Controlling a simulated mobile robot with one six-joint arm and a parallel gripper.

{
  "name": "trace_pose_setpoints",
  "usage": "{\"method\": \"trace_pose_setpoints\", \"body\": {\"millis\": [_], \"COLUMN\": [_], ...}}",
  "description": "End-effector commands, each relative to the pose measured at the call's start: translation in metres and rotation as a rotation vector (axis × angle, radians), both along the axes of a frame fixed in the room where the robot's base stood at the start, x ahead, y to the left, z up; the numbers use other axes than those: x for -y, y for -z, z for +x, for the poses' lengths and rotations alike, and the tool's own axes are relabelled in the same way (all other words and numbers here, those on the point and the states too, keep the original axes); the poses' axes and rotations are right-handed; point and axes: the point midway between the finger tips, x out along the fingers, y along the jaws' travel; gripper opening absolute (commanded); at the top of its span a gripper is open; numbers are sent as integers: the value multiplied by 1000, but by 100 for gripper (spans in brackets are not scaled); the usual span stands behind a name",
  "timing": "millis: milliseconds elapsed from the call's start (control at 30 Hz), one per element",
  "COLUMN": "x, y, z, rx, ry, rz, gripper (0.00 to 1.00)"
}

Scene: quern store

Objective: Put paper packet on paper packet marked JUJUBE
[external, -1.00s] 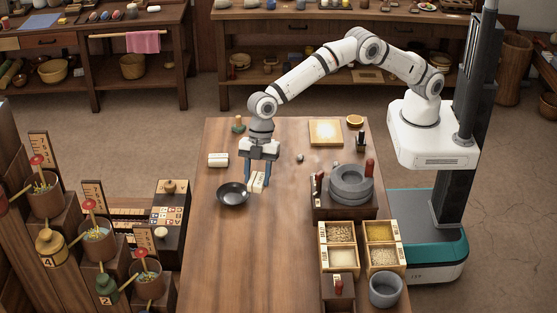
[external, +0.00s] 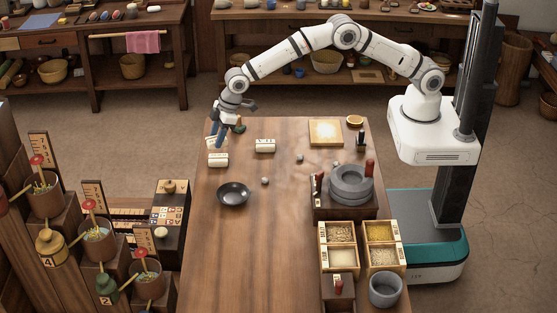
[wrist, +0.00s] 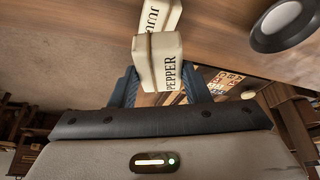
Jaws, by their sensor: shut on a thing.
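A cream paper packet marked PEPPER (wrist: 165,62) is between the blue fingers of my gripper (wrist: 160,92), which is shut on it. In the external view my gripper (external: 218,138) is at the far left corner of the table, and the held packet (external: 210,141) is partly hidden behind it. A second packet, whose visible letters read JUJU (wrist: 155,16), shows just beyond the held one. It appears to be the white packet lying on the table (external: 218,160), in front of my gripper. I cannot tell the height between the two.
Another white packet (external: 265,145) lies to the right. A black bowl (external: 232,193) and a small grey stone (external: 265,181) are nearer. The quern (external: 351,184) and grain boxes are at right. The table's front left is clear.

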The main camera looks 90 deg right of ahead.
Motion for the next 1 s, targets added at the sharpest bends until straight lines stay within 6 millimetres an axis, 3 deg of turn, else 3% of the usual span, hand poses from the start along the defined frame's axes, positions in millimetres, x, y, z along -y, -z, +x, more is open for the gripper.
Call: {"method": "trace_pose_setpoints", "body": {"millis": [400,767,800,1000], "x": [0,0,-1,0], "y": [44,51,50,49], "z": [0,0,0,0], "rx": [-1,1,1,1], "ry": [-2,-2,-2,-2], "rz": [0,0,0,0], "gripper": [21,21,44,61]}}
